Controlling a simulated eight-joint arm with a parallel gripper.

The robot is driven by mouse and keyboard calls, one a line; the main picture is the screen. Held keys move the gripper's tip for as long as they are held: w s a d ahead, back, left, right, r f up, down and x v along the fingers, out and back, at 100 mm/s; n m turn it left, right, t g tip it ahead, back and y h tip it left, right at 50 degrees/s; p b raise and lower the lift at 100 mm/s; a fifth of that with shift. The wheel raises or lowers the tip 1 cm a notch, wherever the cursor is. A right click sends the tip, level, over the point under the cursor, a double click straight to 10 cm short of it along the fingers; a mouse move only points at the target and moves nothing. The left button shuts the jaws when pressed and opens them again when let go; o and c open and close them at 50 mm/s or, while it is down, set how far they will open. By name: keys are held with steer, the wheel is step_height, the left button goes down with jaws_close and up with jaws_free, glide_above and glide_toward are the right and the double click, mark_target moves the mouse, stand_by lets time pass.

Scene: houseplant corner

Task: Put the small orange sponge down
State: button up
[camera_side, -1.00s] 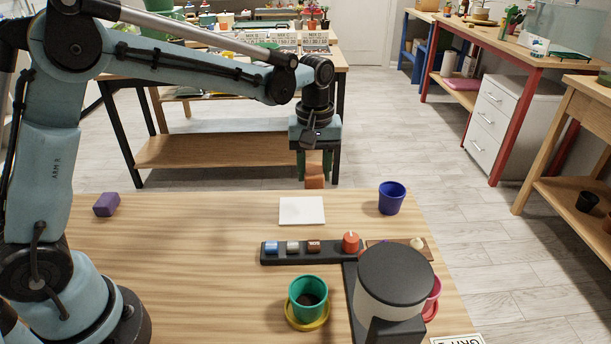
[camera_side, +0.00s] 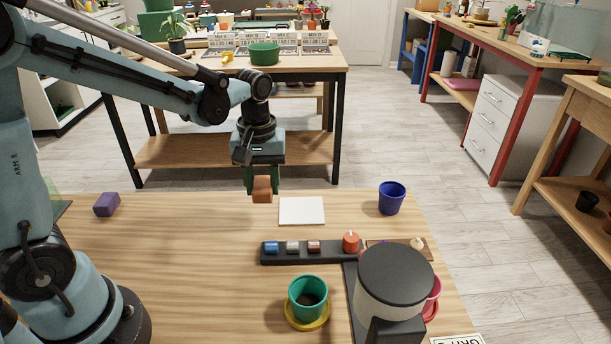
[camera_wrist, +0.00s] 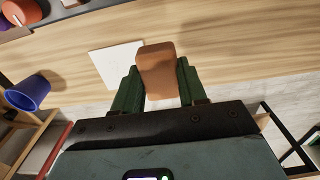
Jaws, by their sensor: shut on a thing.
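The small orange sponge (camera_side: 262,190) is a brownish-orange block. My gripper (camera_side: 262,180) is shut on it, with the sponge jutting past the fingertips. In the wrist view, the sponge (camera_wrist: 158,66) sits between the two green fingers of my gripper (camera_wrist: 158,84). It shows over the far edge of the wooden table (camera_side: 190,250), left of a flat white square (camera_side: 302,211). The sponge appears to be held above the table; the exact gap cannot be told.
A purple block (camera_side: 107,204) lies at the table's far left. A blue cup (camera_side: 391,198) stands right of the white square. Nearer are a dark strip with small coloured pieces (camera_side: 292,258), a green pot (camera_side: 307,293) and a dark round-topped device (camera_side: 395,275). The table's left middle is clear.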

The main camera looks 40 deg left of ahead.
glide_above(258, 206)
step_height(258, 206, down, 4)
steer(key=shift+r, duration=0.25)
steer(key=shift+f, duration=1.95)
steer(key=shift+f, duration=0.15)
steer(key=o, duration=0.9)
steer(key=shift+o, duration=0.2)
step_height(258, 206, up, 12)
steer(key=s+d+r+m+t, duration=0.1)
steer(key=s+d+m+t, duration=0.5)
steer(key=s+m, duration=0.3)
steer(key=shift+s+d+r+t, duration=0.3)
steer(key=shift+d+t, duration=0.1)
steer(key=shift+t, duration=0.2)
